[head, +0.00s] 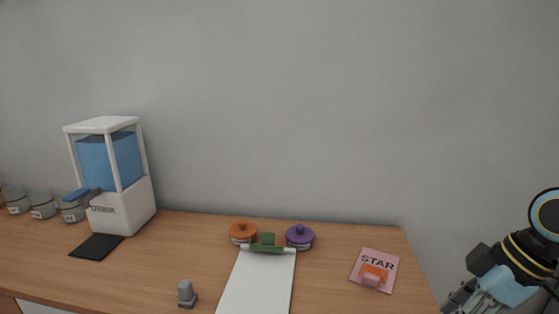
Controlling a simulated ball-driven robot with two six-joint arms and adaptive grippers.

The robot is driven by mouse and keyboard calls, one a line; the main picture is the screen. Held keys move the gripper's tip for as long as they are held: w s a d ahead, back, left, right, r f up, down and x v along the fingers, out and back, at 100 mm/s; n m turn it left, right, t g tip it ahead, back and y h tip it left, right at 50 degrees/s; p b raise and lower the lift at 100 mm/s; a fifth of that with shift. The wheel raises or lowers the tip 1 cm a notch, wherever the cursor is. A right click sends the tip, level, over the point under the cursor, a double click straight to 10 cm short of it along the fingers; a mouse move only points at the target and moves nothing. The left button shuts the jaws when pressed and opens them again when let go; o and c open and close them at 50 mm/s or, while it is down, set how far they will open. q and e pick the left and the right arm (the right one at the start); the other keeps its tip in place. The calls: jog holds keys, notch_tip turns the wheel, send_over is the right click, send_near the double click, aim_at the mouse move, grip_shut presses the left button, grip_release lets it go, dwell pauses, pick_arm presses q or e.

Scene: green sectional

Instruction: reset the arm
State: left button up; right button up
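My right arm comes in at the lower right edge of the head view. Its gripper (468,300) points down and left, just off the right end of the wooden counter, and is partly cut off by the bottom edge. Nothing is clearly seen held in it, and its finger opening is too small and cropped to judge. My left arm and gripper are not in view.
Orange (243,231) and purple (300,235) lidded pots flank a clipboard (257,285).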

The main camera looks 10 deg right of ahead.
jog(key=s+f+m+g+b, duration=0.15)
jog(key=s+f, duration=0.35)
jog(key=f, duration=0.5)
jog(key=s+f+m+h+b, duration=0.1)
jog(key=s+f+m, duration=0.25)
jog(key=f, duration=0.65)
jog(key=s+f+m+g+b, duration=0.1)
jog(key=s+f+b, duration=0.1)
jog(key=s+f, duration=0.6)
jog(key=s+f+m+h+b, duration=0.1)
jog(key=s+f+m+h, duration=0.2)
jog(key=s+f, duration=1.7)
jog(key=shift+s+f+m+t+h+b, duration=0.15)
jog(key=shift+s+m+t+h+b, duration=0.05)
jog(key=shift+m+t+h+b, duration=0.25)
jog(key=shift+d, duration=0.1)
